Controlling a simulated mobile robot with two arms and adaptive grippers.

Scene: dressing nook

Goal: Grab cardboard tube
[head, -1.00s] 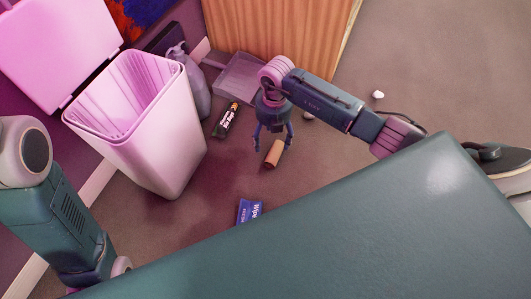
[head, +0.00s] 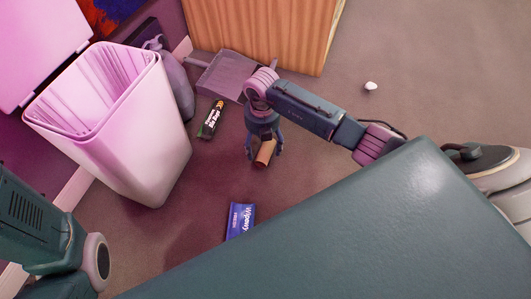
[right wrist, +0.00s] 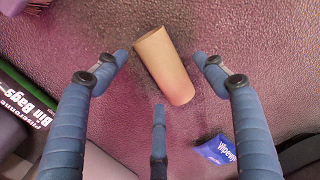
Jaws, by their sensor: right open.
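The cardboard tube (head: 265,152) is a short tan cylinder lying on the floor. My right gripper (head: 264,156) is above it, pointing down with its fingers spread to either side. In the right wrist view the tube (right wrist: 165,66) lies tilted between the open fingers (right wrist: 161,75), a little beyond their tips. I see no contact between the fingers and the tube. My left arm shows at the left edge of the head view, but its gripper is out of frame.
A black bin-bags box (head: 211,119) and a blue wipes pack (head: 240,220) lie near the tube. A white bin (head: 150,150) stands at the left. A dustpan (head: 222,75) lies by the wooden panel (head: 265,30). A small white lump (head: 370,86) is on open floor at the right.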

